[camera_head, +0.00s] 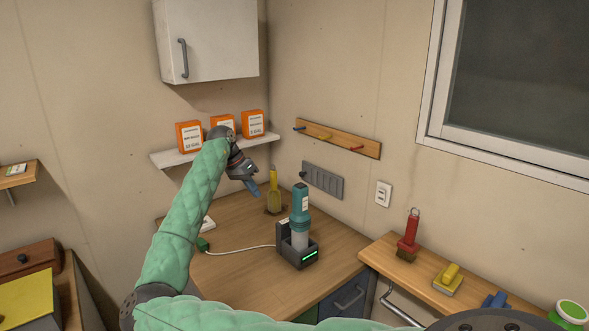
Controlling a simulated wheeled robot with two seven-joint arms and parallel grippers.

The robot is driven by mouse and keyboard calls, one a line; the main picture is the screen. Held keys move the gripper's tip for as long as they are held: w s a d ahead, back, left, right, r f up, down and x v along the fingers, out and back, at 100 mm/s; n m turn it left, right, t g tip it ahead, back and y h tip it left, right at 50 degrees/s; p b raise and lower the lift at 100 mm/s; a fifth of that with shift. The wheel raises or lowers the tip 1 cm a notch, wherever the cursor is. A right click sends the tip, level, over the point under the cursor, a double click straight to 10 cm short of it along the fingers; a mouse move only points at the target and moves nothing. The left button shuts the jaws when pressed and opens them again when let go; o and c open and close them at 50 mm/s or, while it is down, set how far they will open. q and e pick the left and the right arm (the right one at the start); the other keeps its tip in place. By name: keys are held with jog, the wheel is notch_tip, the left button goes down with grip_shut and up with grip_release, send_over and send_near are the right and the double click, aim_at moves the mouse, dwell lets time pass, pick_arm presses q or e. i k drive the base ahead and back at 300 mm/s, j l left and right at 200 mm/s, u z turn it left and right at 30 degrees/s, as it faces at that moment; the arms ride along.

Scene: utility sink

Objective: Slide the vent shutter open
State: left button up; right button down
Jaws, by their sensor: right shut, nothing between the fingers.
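The vent shutter (323,182) is a small grey slotted plate on the right-hand wall, above the desk and below the peg rail. A small dark knob shows at its left end. My right gripper (255,191) hangs above the desk near the corner, left of the vent and apart from it in the picture. Its blue-grey fingers are shut and hold nothing. How far it is from the wall is hard to tell. I cannot tell how far open the shutter is. My left gripper is not in view.
A teal handheld device (300,215) stands in a dark charging dock (297,251) on the desk, below the vent. A yellow tool (273,191) stands behind it. A wooden peg rail (338,139) is above, a wall switch (383,193) to the right, a shelf (176,157) with orange boxes to the left.

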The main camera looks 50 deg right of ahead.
aim_at(307, 174)
jog(key=i+l, duration=0.2)
jog(key=l, duration=0.15)
jog(key=i+l, duration=0.15)
jog(key=l, duration=0.2)
jog(key=i+l, duration=0.2)
jog(key=l, duration=0.15)
jog(key=i+l, duration=0.2)
jog(key=l, duration=0.15)
jog(key=i+l, duration=0.15)
jog(key=l, duration=0.2)
